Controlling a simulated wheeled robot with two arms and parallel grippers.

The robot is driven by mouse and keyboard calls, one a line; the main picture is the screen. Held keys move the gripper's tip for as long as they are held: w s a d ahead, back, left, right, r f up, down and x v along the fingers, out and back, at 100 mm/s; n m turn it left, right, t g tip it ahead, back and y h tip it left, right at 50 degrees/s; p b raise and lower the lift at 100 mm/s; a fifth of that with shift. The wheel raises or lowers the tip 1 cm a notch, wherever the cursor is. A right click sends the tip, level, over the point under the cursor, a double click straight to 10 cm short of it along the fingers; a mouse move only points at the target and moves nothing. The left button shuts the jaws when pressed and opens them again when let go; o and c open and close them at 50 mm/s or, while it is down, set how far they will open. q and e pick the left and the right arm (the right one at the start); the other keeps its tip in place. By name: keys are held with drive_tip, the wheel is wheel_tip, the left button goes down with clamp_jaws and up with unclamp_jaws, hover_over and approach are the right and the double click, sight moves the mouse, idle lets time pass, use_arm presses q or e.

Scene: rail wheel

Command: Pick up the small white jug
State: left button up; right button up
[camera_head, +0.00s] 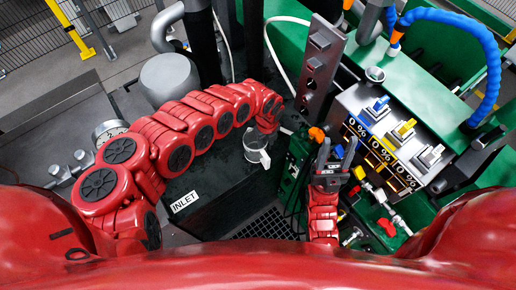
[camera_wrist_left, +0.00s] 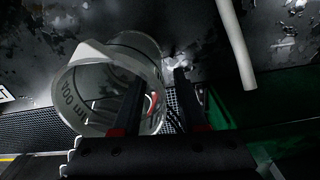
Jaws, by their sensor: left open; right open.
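The small white jug (camera_head: 257,148), clear-walled, sits on the dark surface near the centre of the head view, its handle toward the lower right. In the head view the left gripper is hard to make out. My right gripper (camera_head: 336,152) is open and empty, right of the jug.
A panel with blue, yellow and white switches (camera_head: 388,137) and green machinery stand at the right. An upright grey bracket (camera_head: 320,65) is behind the jug. An "INLET" label (camera_head: 185,202) and a gauge (camera_head: 110,131) are at the left. A black grate (camera_head: 266,225) is below the jug.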

use_arm(q)
drive_tip(key=shift+d+f, duration=0.15)
drive_tip(key=shift+f, duration=0.85)
drive_tip(key=shift+c, duration=0.2)
clamp_jaws()
idle(0.6)
